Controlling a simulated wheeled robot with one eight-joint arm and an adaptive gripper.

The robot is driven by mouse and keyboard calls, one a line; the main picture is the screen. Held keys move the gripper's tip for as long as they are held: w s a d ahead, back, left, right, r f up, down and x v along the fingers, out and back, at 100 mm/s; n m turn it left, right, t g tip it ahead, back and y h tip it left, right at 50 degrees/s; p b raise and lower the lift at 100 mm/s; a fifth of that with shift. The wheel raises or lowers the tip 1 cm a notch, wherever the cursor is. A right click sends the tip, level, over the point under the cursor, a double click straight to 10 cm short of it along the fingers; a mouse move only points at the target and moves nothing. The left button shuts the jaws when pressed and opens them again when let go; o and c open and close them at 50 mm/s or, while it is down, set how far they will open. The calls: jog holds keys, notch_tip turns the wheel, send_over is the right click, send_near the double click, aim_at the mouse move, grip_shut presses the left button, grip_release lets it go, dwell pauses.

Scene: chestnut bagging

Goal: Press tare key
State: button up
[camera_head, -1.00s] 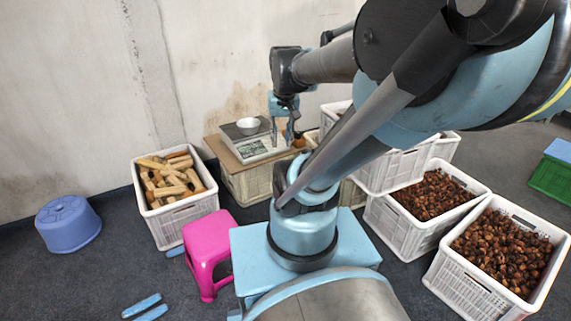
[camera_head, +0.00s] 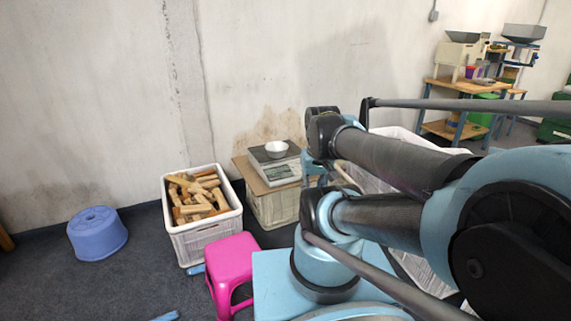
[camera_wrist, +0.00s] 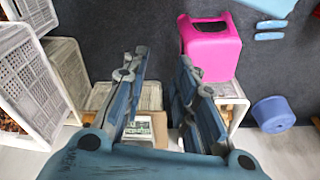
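The scale (camera_head: 285,171) stands on a crate-like stand by the wall in the head view. A white bowl (camera_head: 277,149) sits on its dark plate. Its front panel with a greenish display faces the room; the tare key is too small to make out. In the wrist view part of the scale panel (camera_wrist: 138,129) shows low between the fingers. My gripper (camera_wrist: 160,64) is open, with an empty gap between its two blue fingers. In the head view my arm mostly hides it, just right of the scale. Whether it touches anything cannot be told.
A white crate (camera_head: 205,240) of tan blocks or cobs stands left of the scale. A pink stool (camera_head: 231,262) is in front, and an upturned blue tub (camera_head: 97,234) is at the left. White crates (camera_wrist: 25,75) are on the left in the wrist view. Dark floor is open at the left.

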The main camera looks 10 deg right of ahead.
jog(key=shift+w+f, duration=0.1)
jog(key=shift+w, duration=0.35)
